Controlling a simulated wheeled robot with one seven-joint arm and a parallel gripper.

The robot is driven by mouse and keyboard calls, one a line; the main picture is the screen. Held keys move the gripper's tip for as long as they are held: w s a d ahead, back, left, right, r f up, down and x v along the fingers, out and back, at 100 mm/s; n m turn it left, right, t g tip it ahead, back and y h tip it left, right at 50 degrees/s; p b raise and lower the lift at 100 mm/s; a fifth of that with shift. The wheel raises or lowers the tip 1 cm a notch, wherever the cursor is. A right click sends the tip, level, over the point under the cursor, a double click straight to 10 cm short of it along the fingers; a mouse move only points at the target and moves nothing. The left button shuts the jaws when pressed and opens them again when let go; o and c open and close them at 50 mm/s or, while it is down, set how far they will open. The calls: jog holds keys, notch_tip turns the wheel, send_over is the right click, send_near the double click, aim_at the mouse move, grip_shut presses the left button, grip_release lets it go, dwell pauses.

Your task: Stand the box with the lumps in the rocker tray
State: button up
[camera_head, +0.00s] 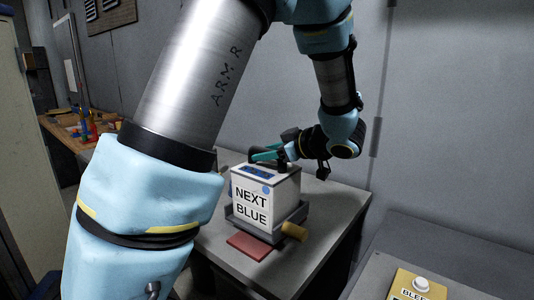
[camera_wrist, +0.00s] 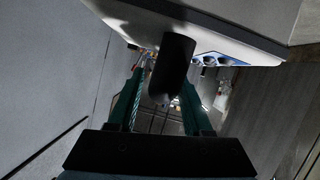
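A white box (camera_head: 253,217) with "NEXT BLUE" on its front and a blue panel with small round marks on top stands in a dark grey tray (camera_head: 287,226) on the table. A dark handle rises from the box top. My gripper (camera_head: 266,153) is at this handle, coming from the right. In the wrist view the handle (camera_wrist: 178,65) shows between my green fingers (camera_wrist: 160,95), which stand apart with gaps beside it. The box underside and tray floor are hidden. The box's pale side also shows in the wrist view (camera_wrist: 150,15).
A red pad (camera_head: 249,246) lies in front of the tray, and a yellow cylinder (camera_head: 294,231) is at its right front corner. A yellow panel with a white button (camera_head: 421,285) is at lower right. A grey wall stands behind the table.

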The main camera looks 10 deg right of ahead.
jog(key=shift+o, duration=1)
jog(key=shift+s+f, duration=0.1)
jog(key=shift+f, duration=0.05)
jog(key=b+v, duration=0.5)
jog(key=v, duration=1.6)
notch_tip(320, 180, up, 12)
jog(key=p, duration=1)
jog(key=shift+w, duration=0.2)
